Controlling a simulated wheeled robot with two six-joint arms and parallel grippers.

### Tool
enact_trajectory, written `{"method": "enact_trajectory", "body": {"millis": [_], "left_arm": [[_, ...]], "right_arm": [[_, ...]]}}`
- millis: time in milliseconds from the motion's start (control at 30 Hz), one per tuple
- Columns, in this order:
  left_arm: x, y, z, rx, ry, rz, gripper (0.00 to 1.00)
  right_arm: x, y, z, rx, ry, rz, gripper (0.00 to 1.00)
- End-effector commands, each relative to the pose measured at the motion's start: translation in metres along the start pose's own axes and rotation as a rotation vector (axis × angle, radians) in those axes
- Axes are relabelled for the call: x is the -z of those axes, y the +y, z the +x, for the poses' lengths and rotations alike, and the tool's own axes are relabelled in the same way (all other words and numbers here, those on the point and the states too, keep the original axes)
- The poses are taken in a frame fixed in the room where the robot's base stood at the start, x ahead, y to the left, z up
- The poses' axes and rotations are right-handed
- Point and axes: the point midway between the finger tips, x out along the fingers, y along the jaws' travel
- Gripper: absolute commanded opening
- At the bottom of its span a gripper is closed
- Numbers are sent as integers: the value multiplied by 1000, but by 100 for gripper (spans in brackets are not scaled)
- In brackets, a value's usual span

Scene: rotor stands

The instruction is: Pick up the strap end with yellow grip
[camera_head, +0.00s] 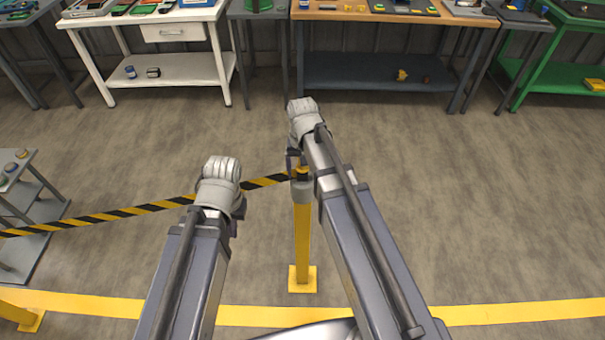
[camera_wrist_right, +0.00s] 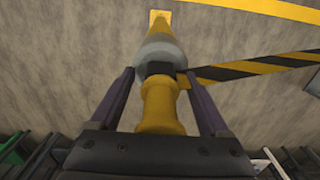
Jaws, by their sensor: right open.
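The strap end's yellow grip (camera_wrist_right: 160,108) lies between the two fingers of my right gripper (camera_wrist_right: 159,74) in the right wrist view. The fingers stand apart, with visible gaps on both sides of the grip. A dark piece joins the grip to the grey head (camera_wrist_right: 158,50) of a yellow post (camera_head: 303,240). The black-and-yellow strap (camera_head: 130,211) runs from this post head to the left. In the head view my right gripper (camera_head: 293,163) is at the post top, partly hidden by my arm. My left gripper (camera_head: 237,226) hangs left of the post; its fingers are mostly hidden.
A white workbench (camera_head: 150,68) and a wooden-topped bench (camera_head: 390,18) stand at the back. A green bench (camera_head: 575,50) is at the back right. A grey shelf unit (camera_head: 22,240) stands at left. A yellow floor line (camera_head: 490,312) crosses the front. Floor at right is clear.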

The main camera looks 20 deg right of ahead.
Motion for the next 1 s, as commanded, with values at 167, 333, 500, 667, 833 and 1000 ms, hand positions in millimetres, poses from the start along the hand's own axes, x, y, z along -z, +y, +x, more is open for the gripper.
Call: {"method": "enact_trajectory", "body": {"millis": [167,333,500,667,833,1000], "left_arm": [[0,0,-1,0,0,0,0],[0,0,-1,0,0,0,0],[0,0,-1,0,0,0,0],[0,0,-1,0,0,0,0],[0,0,-1,0,0,0,0],[0,0,-1,0,0,0,0]], "right_arm": [[0,0,-1,0,0,0,78],[0,0,-1,0,0,0,59],[0,0,-1,0,0,0,40],[0,0,-1,0,0,0,22],[0,0,-1,0,0,0,3],[0,0,-1,0,0,0,0]]}}
